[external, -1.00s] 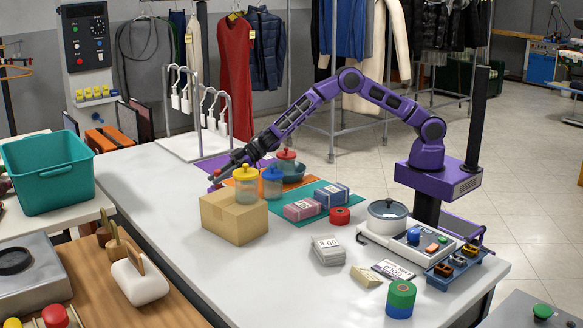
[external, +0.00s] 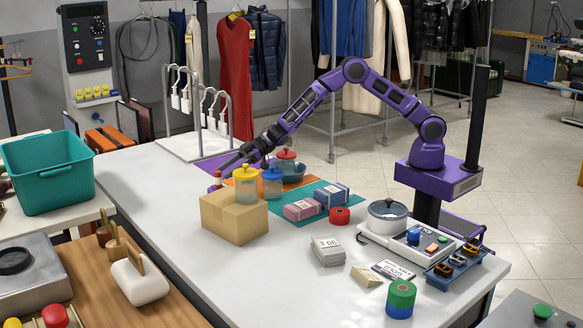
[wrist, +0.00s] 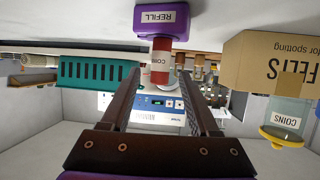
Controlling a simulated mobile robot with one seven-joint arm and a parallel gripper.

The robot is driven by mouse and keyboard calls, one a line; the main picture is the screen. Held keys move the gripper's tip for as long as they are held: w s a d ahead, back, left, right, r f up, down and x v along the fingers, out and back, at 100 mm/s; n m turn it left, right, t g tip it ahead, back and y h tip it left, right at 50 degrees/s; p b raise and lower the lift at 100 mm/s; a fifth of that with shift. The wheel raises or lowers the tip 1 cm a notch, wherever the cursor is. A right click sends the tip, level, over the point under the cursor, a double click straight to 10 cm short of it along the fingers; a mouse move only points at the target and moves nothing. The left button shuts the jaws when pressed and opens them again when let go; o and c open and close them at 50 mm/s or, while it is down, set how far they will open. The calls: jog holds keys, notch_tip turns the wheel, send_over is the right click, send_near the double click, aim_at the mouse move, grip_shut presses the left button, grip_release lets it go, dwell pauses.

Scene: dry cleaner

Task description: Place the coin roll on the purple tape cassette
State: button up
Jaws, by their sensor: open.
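The purple tape cassette (wrist: 163,21), labelled REFILL, lies on the white table in the wrist view, which looks upside down. The red coin roll (wrist: 161,62) with a white COINS label stands upright on the cassette, touching it. In the external view the coin roll (external: 218,174) and the cassette (external: 214,187) are small, behind the cardboard box's left end. My gripper (wrist: 160,75) is open and empty. Its fingers point toward the roll from either side of it in the picture, with gaps showing. In the external view my gripper (external: 224,168) is just right of the roll.
A cardboard box (external: 233,219) stands close by, with a yellow-lidded jar (external: 246,186) and a blue jar (external: 272,183) near it. A white hanger rack (external: 195,145) stands behind. The table's left and front stretches are clear.

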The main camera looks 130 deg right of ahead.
jog(key=v, duration=0.3)
jog(key=shift+s, duration=0.2)
dwell(0.3)
